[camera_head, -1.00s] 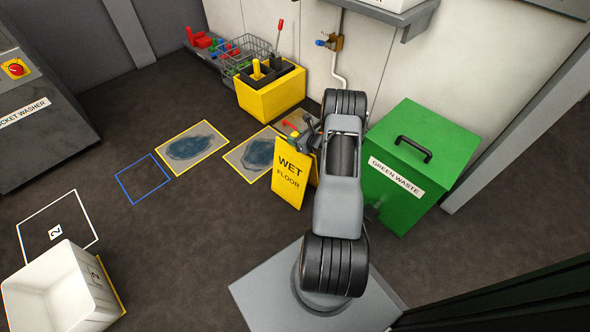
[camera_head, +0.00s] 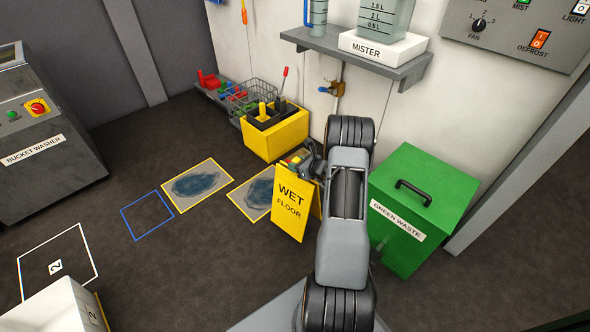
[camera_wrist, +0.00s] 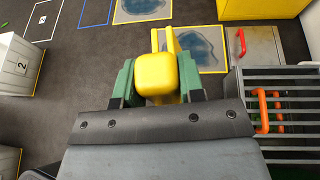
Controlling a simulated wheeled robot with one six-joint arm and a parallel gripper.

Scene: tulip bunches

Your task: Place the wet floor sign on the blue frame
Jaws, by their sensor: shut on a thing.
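The yellow wet floor sign (camera_head: 292,203) stands upright in front of my arm in the head view. My gripper (camera_head: 308,160) is at its top edge. In the wrist view, the green-padded fingers of my gripper (camera_wrist: 157,80) are shut on the sign's yellow top (camera_wrist: 157,72). The sign's lower part is mostly hidden there, and I cannot tell whether it touches the floor. The blue frame (camera_head: 148,215) is an empty outline on the floor, left of the sign; part of it shows at the top of the wrist view (camera_wrist: 95,24).
Two yellow-edged wet patches (camera_head: 198,185) lie between the blue frame and the sign. A yellow caddy (camera_head: 275,138) stands behind and a green waste bin (camera_head: 415,205) at right. A white tub (camera_head: 58,310) sits front left, near a white floor frame (camera_head: 90,250).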

